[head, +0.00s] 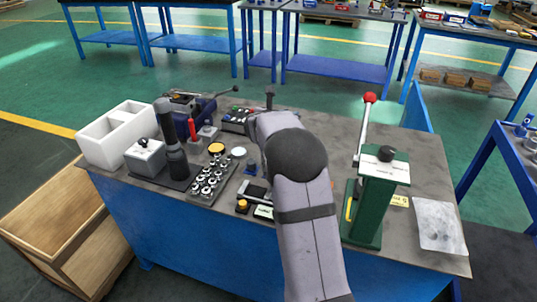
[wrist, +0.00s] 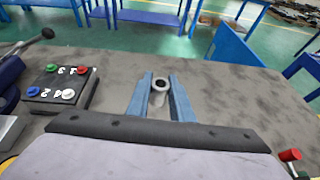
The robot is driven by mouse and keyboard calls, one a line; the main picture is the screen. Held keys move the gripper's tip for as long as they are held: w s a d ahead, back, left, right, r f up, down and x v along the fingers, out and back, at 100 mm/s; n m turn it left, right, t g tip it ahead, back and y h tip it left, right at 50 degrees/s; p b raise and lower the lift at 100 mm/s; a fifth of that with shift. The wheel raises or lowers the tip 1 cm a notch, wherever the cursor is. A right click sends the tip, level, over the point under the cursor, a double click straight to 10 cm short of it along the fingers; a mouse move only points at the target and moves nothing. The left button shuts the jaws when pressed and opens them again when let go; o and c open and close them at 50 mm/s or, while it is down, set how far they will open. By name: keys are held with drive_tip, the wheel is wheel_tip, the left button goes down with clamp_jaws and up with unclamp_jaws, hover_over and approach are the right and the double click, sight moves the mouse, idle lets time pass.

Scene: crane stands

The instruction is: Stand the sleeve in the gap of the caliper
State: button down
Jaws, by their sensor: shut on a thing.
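My gripper (wrist: 161,84) is shut on a small grey sleeve (wrist: 158,92), with one blue finger on each side. The sleeve is a short tube, roughly upright, with its dark bore facing up. Bare table top shows around and beyond it in the wrist view. Whether its base touches the table I cannot tell. In the head view my own arm hides the gripper and the sleeve. A low metal and black device with a yellow knob (head: 242,206) lies at the front of the bench; it may be the caliper, but its gap is not clear.
A black box with coloured buttons (head: 238,120) stands left of my gripper; it also shows in the wrist view (wrist: 60,88). A rack of metal parts (head: 209,180) lies front left. A green press (head: 376,200) with a red-knobbed lever stands right.

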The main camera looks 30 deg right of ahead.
drive_tip(key=shift+f+b, duration=1.25)
drive_tip(key=shift+f, duration=3.7)
drive_tip(key=shift+f, duration=0.15)
drive_tip(key=c, duration=1.6)
unclamp_jaws()
drive_tip(key=shift+o, duration=0.2)
drive_tip(key=shift+r, duration=0.2)
drive_tip(key=v, duration=1.1)
drive_tip(key=shift+a, duration=0.1)
drive_tip(key=shift+o, duration=0.4)
drive_tip(key=shift+s+a+r, duration=0.15)
drive_tip(key=shift+s+a, duration=0.15)
